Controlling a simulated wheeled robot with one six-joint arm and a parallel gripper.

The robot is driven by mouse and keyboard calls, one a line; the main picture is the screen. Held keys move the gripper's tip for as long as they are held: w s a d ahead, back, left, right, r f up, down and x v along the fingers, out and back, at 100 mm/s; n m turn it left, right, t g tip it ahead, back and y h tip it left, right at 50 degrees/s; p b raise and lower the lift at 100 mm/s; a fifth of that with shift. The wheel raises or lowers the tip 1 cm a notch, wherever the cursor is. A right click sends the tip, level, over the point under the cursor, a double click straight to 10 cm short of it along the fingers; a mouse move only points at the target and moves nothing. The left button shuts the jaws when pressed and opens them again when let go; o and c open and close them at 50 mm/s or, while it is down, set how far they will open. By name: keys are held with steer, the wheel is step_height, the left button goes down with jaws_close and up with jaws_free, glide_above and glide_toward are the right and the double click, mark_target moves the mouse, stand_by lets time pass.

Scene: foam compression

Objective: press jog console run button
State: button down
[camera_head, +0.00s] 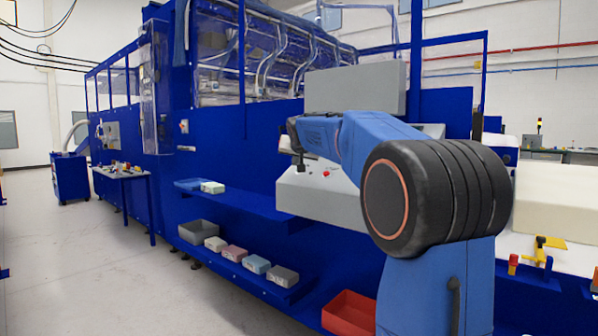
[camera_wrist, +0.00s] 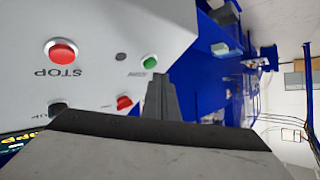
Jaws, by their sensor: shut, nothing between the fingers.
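The jog console (camera_head: 322,205) is a light grey sloped box on the blue machine, partly hidden behind my arm. In the wrist view its panel (camera_wrist: 100,25) shows a green button (camera_wrist: 150,62) with a small label too blurred to read. A large red button (camera_wrist: 62,50) is marked STOP, upside down in this view. A second red button (camera_wrist: 124,102) and a dark button (camera_wrist: 58,108) are also on the panel. My gripper (camera_wrist: 160,78) is shut and empty. Its tips appear just below the green button in the picture; I cannot tell whether they touch the panel.
A small dark round fitting (camera_wrist: 121,57) sits left of the green button. A display with yellow text (camera_wrist: 14,142) shows at lower left. A blue shelf (camera_head: 240,203) with boxes runs along the machine, and a red bin (camera_head: 350,312) is below.

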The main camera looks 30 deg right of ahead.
steer(key=shift+f, duration=0.15)
stand_by(0.5)
steer(key=shift+w+d+f, duration=0.1)
steer(key=shift+d+f, duration=0.1)
